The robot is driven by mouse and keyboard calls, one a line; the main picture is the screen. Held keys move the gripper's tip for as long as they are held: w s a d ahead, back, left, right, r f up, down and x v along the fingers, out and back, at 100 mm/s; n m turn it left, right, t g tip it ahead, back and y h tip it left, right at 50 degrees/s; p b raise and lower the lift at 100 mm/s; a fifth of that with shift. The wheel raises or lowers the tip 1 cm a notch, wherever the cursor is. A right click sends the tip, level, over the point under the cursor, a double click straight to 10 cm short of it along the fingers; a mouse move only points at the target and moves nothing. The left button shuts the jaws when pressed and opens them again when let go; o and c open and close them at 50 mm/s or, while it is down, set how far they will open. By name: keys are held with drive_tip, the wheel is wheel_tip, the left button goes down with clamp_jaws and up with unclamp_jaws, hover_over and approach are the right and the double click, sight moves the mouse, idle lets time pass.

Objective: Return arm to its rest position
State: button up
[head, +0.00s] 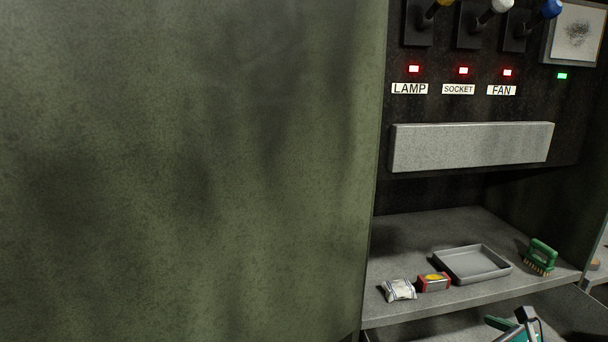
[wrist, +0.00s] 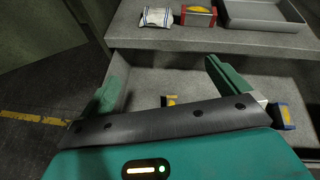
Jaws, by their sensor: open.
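My gripper (wrist: 163,66) is open in the wrist view, its two green fingers spread apart with nothing between them. It is over a lower grey surface in front of the shelf. Green and grey parts that look like my arm's end show at the bottom right of the head view (head: 518,325), partly cut off by the frame. The rest of my arm is out of view.
Below lie a small yellow-and-dark item (wrist: 170,100) and a blue-and-yellow box (wrist: 284,116). A green panel (head: 180,170) fills the left.

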drive_tip(key=s+a+r+n+g+y, duration=0.1)
drive_tip(key=s+a+r+n+g, duration=0.15)
drive_tip(key=a+n, duration=0.6)
drive_tip(key=s+a+r+n+g+y, duration=0.1)
drive_tip(key=s+a+n+g, duration=0.25)
drive_tip(key=a+n, duration=0.5)
drive_tip(key=s+a+r+n+h, duration=0.3)
drive_tip(key=s+n+h, duration=0.2)
drive_tip(key=n, duration=0.9)
drive_tip(key=shift+s+a+g, duration=0.35)
drive_tip(key=shift+s+g, duration=0.05)
drive_tip(key=shift+s, duration=0.6)
